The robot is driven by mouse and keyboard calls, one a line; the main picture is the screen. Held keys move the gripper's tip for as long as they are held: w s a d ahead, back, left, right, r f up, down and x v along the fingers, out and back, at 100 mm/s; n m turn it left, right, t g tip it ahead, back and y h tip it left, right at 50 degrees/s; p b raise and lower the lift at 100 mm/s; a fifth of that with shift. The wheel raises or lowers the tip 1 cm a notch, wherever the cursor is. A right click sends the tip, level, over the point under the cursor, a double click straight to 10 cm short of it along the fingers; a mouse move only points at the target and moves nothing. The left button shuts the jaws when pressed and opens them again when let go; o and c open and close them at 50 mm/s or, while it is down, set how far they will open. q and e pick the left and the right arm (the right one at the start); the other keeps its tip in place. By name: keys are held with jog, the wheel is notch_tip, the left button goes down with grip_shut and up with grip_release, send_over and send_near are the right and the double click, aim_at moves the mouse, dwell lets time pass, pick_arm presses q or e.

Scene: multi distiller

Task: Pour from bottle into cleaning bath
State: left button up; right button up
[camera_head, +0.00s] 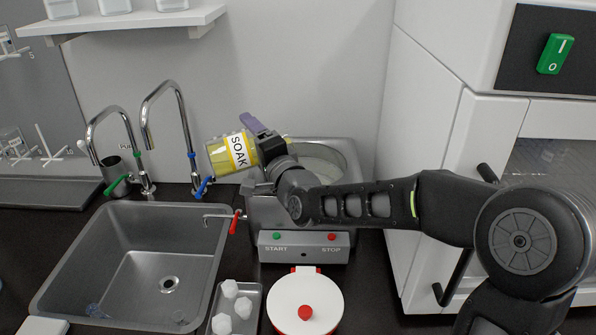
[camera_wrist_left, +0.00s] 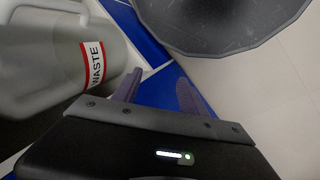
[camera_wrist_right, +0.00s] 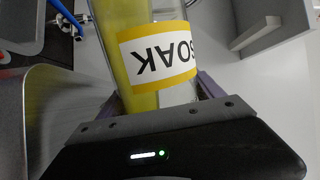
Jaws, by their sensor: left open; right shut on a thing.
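A bottle (camera_head: 230,153) with yellow liquid and a SOAK label is tilted almost onto its side in the head view. My right gripper (camera_head: 262,142) is shut on it and holds it above the left rim of the cleaning bath. The bottle also fills the upper middle of the right wrist view (camera_wrist_right: 155,60). The cleaning bath (camera_head: 350,165) is a steel basin with a START and STOP panel (camera_head: 304,247) at its front; my right arm hides part of it. The bottle's mouth is not clearly visible. My left gripper (camera_wrist_left: 158,88) is open and empty, seen only in the left wrist view.
A steel sink (camera_head: 135,265) with taps lies left of the bath. A red-and-white lid (camera_head: 305,300) and a tray of white pieces (camera_head: 215,322) are in front. A white cabinet (camera_head: 445,150) stands right. A WASTE container (camera_wrist_left: 60,65) is near my left gripper.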

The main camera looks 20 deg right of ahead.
jog(key=shift+a+r, duration=0.2)
jog(key=shift+a, duration=0.1)
jog(key=shift+d+b, duration=0.25)
jog(key=shift+b, duration=0.05)
jog(key=shift+a, duration=0.25)
jog(key=shift+d+f+m, duration=0.1)
jog(key=shift+d+m, duration=0.2)
jog(key=shift+a+b, duration=0.25)
jog(key=shift+b, duration=0.05)
jog(key=shift+d, duration=0.25)
jog(key=shift+a, duration=0.1)
jog(key=shift+a, duration=0.15)
